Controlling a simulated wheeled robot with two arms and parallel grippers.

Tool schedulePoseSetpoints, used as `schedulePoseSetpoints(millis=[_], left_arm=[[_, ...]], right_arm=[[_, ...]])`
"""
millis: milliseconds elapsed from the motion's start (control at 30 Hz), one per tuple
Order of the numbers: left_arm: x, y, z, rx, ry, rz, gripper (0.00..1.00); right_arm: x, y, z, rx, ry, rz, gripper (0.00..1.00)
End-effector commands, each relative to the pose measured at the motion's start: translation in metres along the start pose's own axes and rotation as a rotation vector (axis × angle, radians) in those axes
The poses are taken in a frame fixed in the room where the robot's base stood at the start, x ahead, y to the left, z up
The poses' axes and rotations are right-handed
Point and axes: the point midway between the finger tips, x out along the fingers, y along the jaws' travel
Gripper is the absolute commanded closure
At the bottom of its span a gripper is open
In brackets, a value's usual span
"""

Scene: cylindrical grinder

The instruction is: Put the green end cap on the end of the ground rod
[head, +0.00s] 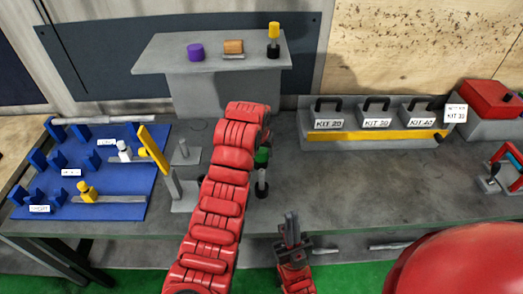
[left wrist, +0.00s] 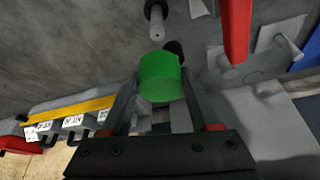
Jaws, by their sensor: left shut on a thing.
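The green end cap (left wrist: 160,78) is between the fingers of my left gripper (left wrist: 158,98) in the left wrist view. The cap also shows in the head view (head: 262,156), just right of my red left arm, which hides most of that gripper. A rod (head: 261,177) with dark and metal sections stands upright below the cap. In the left wrist view a rod end (left wrist: 155,22) shows above the cap, apart from it in the picture. My right gripper (head: 292,222) is low at the bench's front edge, with nothing visible in it.
A blue mat (head: 130,200) with holders and a yellow clamp lies at left. A grey raised shelf (head: 210,60) bears a purple piece, an orange block and a yellow-topped tool. A kit rack (head: 360,147) stands back right. The bench middle right (head: 370,185) is clear.

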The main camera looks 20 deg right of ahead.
Motion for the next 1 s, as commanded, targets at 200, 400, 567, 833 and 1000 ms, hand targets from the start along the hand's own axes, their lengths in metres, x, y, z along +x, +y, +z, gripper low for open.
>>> schedulePoseSetpoints(millis=[200,400,567,833,1000], left_arm=[[0.020,0.001,0.008,0.001,0.001,0.001,0.91],[0.040,0.000,0.016,0.000,0.001,0.001,0.91],[0.051,0.000,0.021,0.000,-0.001,0.001,0.91],[0.054,0.000,0.022,0.000,0.000,0.001,0.91],[0.054,0.000,0.022,0.000,0.000,0.001,0.91]], right_arm=[[-0.011,-0.001,0.002,0.000,0.000,0.000,1.00],[-0.021,-0.001,0.004,0.000,0.000,0.000,1.00],[-0.025,-0.001,0.004,0.000,0.000,0.000,1.00],[-0.026,-0.001,0.004,0.000,0.000,0.000,1.00],[-0.026,-0.001,0.004,0.000,0.000,0.000,1.00]])
